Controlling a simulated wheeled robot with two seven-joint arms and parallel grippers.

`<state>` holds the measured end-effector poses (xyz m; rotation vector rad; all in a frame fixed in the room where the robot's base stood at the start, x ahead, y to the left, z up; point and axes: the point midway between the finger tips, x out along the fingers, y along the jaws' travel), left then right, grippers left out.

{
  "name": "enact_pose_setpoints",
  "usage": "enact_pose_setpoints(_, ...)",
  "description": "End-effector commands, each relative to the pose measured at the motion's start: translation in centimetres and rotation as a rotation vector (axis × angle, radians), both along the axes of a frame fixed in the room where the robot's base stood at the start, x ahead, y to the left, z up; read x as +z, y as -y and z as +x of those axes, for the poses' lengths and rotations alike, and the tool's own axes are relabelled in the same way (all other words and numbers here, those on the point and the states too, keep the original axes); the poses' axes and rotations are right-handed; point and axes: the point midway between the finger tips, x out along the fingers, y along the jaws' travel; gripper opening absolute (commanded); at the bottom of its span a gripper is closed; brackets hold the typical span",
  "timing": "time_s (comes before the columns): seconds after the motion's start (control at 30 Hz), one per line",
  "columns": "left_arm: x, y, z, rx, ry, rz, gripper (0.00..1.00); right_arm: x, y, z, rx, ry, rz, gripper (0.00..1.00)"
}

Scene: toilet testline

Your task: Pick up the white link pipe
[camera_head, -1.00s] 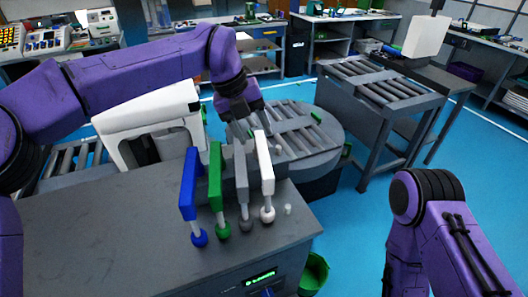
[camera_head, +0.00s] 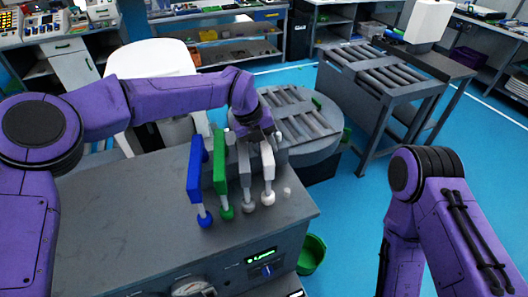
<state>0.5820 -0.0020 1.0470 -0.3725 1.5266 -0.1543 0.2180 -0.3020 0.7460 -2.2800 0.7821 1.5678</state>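The white link pipe (camera_head: 268,175) stands upright at the right end of a row on the grey bench. Its foot is a white ball on the bench top. A grey link pipe (camera_head: 244,178), a green one (camera_head: 220,178) and a blue one (camera_head: 195,170) stand to its left. My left gripper (camera_head: 257,140) points down at the tops of the white and grey pipes. Its fingers overlap the white pipe's top, and I cannot tell whether they grip it. My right arm shows at the right, but its gripper is out of view.
The grey bench (camera_head: 120,220) has a lit panel on its front. A small white peg (camera_head: 287,191) sits beside the white pipe. A white toilet (camera_head: 150,58) is behind the bench. A round roller table (camera_head: 300,150) lies beyond, and a green bin (camera_head: 312,255) is on the floor.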

Motion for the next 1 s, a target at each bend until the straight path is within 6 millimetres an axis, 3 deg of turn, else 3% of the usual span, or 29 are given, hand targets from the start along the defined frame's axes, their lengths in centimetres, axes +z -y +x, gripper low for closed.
enact_pose_setpoints(0.03,0.0,0.0,0.0,0.000,0.000,0.000,0.14,0.0,0.0,0.0,0.000,0.000,0.000,0.43)
enact_pose_setpoints(0.1,0.0,0.0,0.0,0.000,0.000,0.000,0.00,0.0,0.0,0.0,0.000,0.000,0.000,0.43)
enact_pose_setpoints(0.37,0.3,0.0,0.0,0.000,0.001,-0.001,0.00,-0.2,0.0,0.0,0.000,0.000,0.000,0.43)
enact_pose_setpoints(0.47,1.6,0.0,0.1,0.000,0.004,-0.001,0.00,-0.9,0.0,0.0,0.000,0.000,0.000,0.43)
enact_pose_setpoints(0.8,9.2,0.0,0.0,0.000,0.002,0.000,0.00,-2.5,0.0,0.0,0.000,0.000,0.000,0.43)
enact_pose_setpoints(1.0,11.0,0.0,0.0,-0.001,-0.001,0.000,0.00,-1.7,0.0,0.0,0.000,0.000,0.000,0.43)
